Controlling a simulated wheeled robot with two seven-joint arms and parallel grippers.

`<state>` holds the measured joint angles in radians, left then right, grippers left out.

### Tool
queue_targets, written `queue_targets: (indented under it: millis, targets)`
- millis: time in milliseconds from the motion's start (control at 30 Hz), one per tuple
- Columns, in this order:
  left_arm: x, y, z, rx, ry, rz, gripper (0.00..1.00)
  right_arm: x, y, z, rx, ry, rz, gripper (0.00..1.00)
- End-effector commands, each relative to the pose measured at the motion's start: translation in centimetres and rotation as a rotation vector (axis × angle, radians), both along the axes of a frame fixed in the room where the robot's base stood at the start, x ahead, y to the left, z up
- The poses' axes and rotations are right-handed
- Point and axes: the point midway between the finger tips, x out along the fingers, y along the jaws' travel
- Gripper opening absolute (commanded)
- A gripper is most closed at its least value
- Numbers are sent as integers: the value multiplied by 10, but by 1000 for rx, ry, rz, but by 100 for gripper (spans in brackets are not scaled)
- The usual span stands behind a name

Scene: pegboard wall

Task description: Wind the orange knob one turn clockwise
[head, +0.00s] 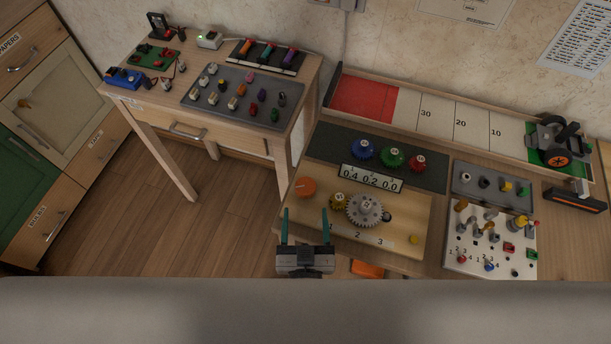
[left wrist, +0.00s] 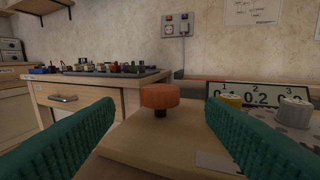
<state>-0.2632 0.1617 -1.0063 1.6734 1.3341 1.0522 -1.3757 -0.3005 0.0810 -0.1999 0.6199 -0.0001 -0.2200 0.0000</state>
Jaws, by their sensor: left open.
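The orange knob (head: 305,187) sits at the left end of a light wooden board (head: 410,207) on the bench. In the left wrist view the orange knob (left wrist: 160,96) stands upright on a short dark stem, ahead of my fingers and between them in the picture. My left gripper (head: 306,228) is open and empty, with its two green fingers pointing toward the knob from the near side. A gap shows between the fingertips and the knob in the left wrist view, and neither finger touches it. My right gripper is not in view.
A yellow gear (head: 339,202) and a larger grey gear (head: 365,210) stand just right of the knob. Behind them are a number plate (head: 371,179) and blue, green and red knobs. A side table (head: 155,104) with small parts stands left, across open floor.

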Motion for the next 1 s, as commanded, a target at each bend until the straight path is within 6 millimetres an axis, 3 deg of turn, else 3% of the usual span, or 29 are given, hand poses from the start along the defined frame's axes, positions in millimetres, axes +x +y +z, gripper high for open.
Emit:
queue_targets:
  millis: [300,500,900,1000]
  targets:
    - [66,0,3,-1,-6,-1,65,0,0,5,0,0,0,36]
    - [92,0,2,-1,-3,-2,65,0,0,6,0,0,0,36]
    - [100,1,1,-3,-1,-2,65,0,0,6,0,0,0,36]
    - [100,1,1,-3,-1,-2,51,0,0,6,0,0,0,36]
